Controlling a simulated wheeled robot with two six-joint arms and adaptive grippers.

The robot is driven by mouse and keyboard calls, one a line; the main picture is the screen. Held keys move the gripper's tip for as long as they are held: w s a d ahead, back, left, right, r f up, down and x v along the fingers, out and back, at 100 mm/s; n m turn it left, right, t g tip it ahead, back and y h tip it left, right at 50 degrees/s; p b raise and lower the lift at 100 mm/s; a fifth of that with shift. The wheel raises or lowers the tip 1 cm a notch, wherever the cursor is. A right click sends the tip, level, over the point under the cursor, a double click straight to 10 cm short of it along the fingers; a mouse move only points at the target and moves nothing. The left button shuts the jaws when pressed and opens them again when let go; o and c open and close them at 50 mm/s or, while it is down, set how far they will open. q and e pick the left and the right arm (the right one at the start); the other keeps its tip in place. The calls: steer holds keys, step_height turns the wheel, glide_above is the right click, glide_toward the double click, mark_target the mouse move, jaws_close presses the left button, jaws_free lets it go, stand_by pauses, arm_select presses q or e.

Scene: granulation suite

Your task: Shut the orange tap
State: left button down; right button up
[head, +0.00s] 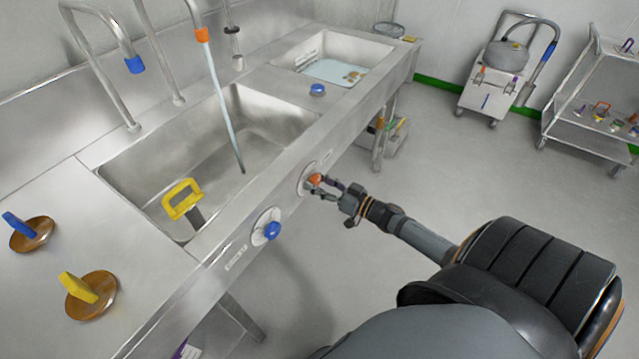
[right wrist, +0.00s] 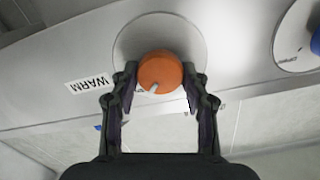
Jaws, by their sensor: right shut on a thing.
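The orange tap (head: 315,179) is a round knob on a metal disc on the front face of the sink unit. In the right wrist view the orange knob (right wrist: 160,72) has a pale mark at its lower edge and a WARM label beside it. My right gripper (head: 322,184) is shut on the knob, one finger on each side; it also shows in the right wrist view (right wrist: 160,85). Above the basin, a spout with an orange collar (head: 202,35) has a stream of water (head: 222,95) running down into the sink (head: 240,100). My left gripper is not in view.
A blue knob (head: 272,230) is on the same front face, to the left. A spout with a blue collar (head: 135,64) shows no water. A yellow-handled tool (head: 182,199) stands in the basin. Blue and yellow handled discs lie on the left counter. The floor at right is clear up to the carts.

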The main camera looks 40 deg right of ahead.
steer(key=n+p, duration=0.1)
steer(key=n, duration=0.3)
steer(key=n+p, duration=0.1)
steer(key=n, duration=0.3)
steer(key=shift+a+n, duration=0.1)
steer(key=shift+n, duration=0.3)
steer(key=n, duration=0.4)
steer(key=shift+n+p, duration=0.3)
steer(key=shift+f+n, duration=0.1)
steer(key=shift+n, duration=2.1)
steer(key=o, duration=1.1)
steer(key=shift+o, duration=0.2)
steer(key=shift+s, duration=0.1)
